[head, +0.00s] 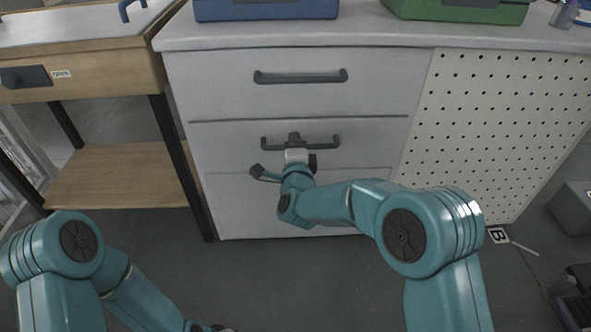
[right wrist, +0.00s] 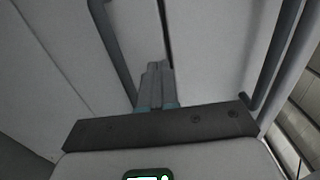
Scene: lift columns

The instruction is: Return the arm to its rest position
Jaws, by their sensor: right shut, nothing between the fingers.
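My right gripper (head: 294,140) is in front of the grey drawer cabinet, at the middle drawer's dark handle (head: 325,143). Its fingers (right wrist: 156,85) are together and hold nothing. In the right wrist view they point at the pale drawer fronts, between two grey handle bars, one on the left (right wrist: 112,45) and one on the right (right wrist: 282,55). I cannot tell whether the fingers touch a handle. My left arm comes in at the lower left and runs off the bottom edge; its gripper is out of view.
The top drawer (head: 230,100) looks shut, with its own handle (head: 300,77). A blue box (head: 265,10) and a green box (head: 458,11) stand on the worktop (head: 370,32). A wooden-shelved bench (head: 120,178) is left, a perforated panel (head: 490,130) right. Dark floor lies in front.

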